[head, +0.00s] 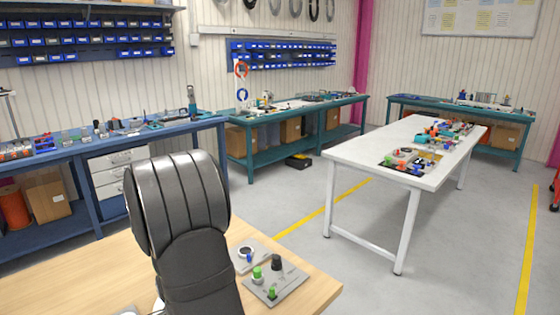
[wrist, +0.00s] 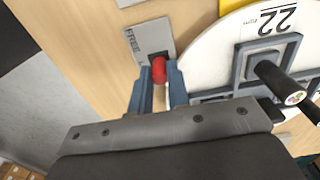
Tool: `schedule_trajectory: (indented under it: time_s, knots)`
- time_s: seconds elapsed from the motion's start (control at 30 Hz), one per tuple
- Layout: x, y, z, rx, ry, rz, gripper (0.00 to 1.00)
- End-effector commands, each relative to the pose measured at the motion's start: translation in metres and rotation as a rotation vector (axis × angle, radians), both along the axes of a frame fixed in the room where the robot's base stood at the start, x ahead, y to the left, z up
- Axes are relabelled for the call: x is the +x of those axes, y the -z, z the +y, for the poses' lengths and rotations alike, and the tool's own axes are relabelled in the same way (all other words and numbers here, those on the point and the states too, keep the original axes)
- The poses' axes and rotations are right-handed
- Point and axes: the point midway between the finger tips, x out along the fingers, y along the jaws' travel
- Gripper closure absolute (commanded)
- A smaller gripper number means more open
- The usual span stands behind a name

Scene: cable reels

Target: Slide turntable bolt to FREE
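In the wrist view, the red bolt knob (wrist: 159,70) stands at the lower edge of a grey plate (wrist: 148,36) marked FREE, with a dark slot area beside it. The white turntable disc (wrist: 230,45) with a "22 rpm" label lies just right of the plate. My gripper (wrist: 160,75) has one blue finger on each side of the red knob, with little or no gap; whether both fingers press on it I cannot tell. The head view shows neither the bolt, the turntable nor my fingers; my dark arm covers that part.
A grey frame with a black handle (wrist: 276,82) sits on the disc, right of my gripper. In the head view, a grey plate (head: 284,290) with green and black knobs lies on the wooden table (head: 318,280), right of my arm. A white bench (head: 362,153) stands farther off.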

Motion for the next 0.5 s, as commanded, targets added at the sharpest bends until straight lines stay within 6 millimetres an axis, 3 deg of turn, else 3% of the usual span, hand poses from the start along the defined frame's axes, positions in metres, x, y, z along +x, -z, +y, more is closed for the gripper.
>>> schedule_trajectory:
  time_s: [0.27, 0.5]
  knots:
    - [-0.003, 0.000, 0.003, 0.000, -0.002, 0.000, 1.00]
    - [-0.020, 0.000, 0.020, 0.000, -0.003, 0.000, 1.00]
